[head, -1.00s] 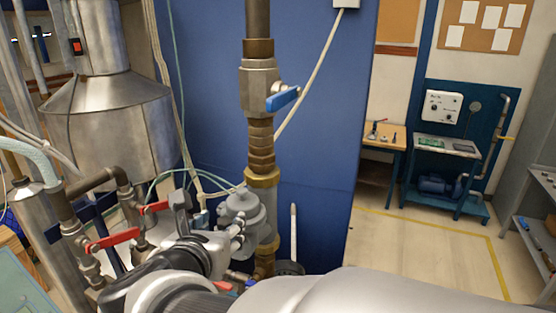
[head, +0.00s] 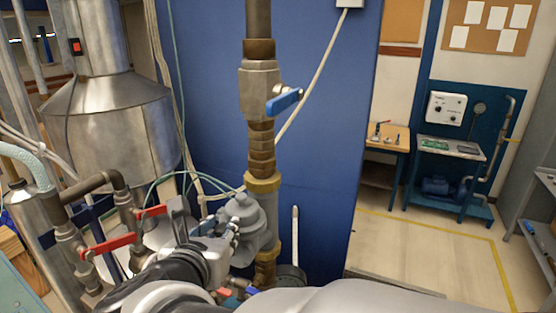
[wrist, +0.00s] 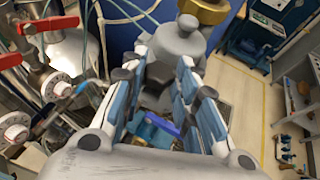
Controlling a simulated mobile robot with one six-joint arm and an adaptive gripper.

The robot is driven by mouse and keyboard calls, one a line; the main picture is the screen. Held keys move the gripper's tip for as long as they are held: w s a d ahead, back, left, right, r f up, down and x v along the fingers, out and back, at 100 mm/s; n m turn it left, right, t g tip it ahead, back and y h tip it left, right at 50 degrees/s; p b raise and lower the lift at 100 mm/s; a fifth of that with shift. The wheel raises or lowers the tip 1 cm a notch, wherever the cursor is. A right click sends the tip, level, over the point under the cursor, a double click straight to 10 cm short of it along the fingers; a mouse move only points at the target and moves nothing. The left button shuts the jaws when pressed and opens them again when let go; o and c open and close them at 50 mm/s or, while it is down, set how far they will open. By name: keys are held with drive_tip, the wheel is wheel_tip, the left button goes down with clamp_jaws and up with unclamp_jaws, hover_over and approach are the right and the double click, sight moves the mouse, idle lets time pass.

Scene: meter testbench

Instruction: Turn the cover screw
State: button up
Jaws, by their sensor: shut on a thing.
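The grey meter body (head: 248,217) with a stepped, rounded top stands beside the brown vertical pipe (head: 262,150). It also shows in the wrist view (wrist: 178,45), just beyond my fingers. My gripper (head: 234,232) reaches in at the meter's left front side. In the wrist view my gripper (wrist: 160,75) has its two blue-and-grey fingers on either side of a small grey part on the meter's near side, and is shut on it. This part appears to be the cover screw (wrist: 157,86). Its outline is mostly hidden by the fingers.
A blue-handled valve (head: 284,101) sits on the pipe above the meter. Red-handled valves (head: 112,243) and pipes crowd the left, with thin hoses hanging behind. A blue panel (head: 325,150) stands behind. Open floor (head: 420,240) lies to the right.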

drive_tip(key=c, duration=0.3)
drive_tip(key=shift+w+d+n+g+y+b, duration=0.1)
drive_tip(key=shift+d+n+g+y+b, duration=0.1)
drive_tip(key=shift+n+y+b, duration=0.65)
drive_tip(key=shift+s+d+n+g+y+b, duration=0.1)
drive_tip(key=shift+d+n+g+y+b, duration=0.05)
drive_tip(key=shift+n+y+b, duration=0.7)
drive_tip(key=shift+w+d+n+g+y+b, duration=0.1)
drive_tip(key=shift+d+n+g+y+b, duration=0.1)
drive_tip(key=shift+n+y+b, duration=0.6)
drive_tip(key=o, duration=1.1)
drive_tip(key=shift+c, duration=0.2)
